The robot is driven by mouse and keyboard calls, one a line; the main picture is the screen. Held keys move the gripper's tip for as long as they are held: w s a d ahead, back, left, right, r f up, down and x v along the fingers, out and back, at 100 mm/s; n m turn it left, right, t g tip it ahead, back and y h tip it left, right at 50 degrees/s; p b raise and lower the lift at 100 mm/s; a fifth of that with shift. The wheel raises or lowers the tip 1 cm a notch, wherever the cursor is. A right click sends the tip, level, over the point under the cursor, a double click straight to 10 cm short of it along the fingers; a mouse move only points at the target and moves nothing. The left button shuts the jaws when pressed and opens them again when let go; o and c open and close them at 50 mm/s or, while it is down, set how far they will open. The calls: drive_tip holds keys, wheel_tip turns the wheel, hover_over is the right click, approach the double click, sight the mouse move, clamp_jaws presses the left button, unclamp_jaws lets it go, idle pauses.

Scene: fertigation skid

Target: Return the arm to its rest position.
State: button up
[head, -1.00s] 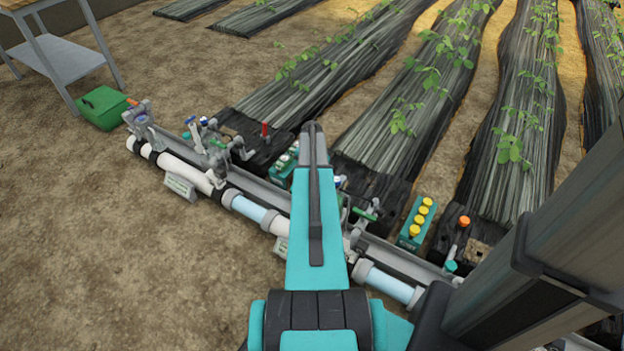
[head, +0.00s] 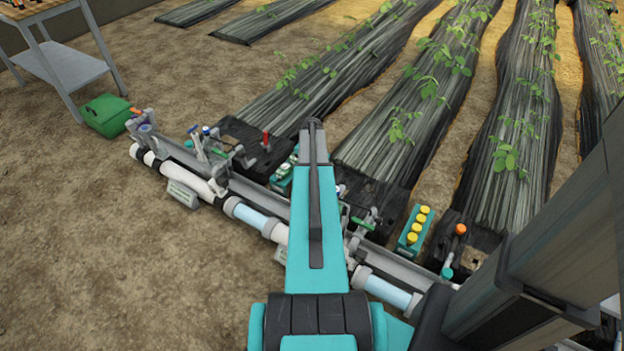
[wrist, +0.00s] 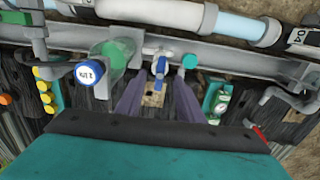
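My gripper (wrist: 158,105) shows in the wrist view as two purple-grey fingers standing apart, with nothing held between them. Beyond the gap are a small blue-handled valve (wrist: 160,68) and a brown patch of ground. In the head view my teal arm runs up the middle over the pipe skid (head: 185,180), and it hides my gripper there.
A green bin (head: 106,115) and a metal table (head: 70,62) stand at the left. Planted black-covered beds (head: 400,120) lie beyond. Bare soil in front is clear.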

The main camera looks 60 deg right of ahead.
drive_tip(key=shift+r, duration=0.65)
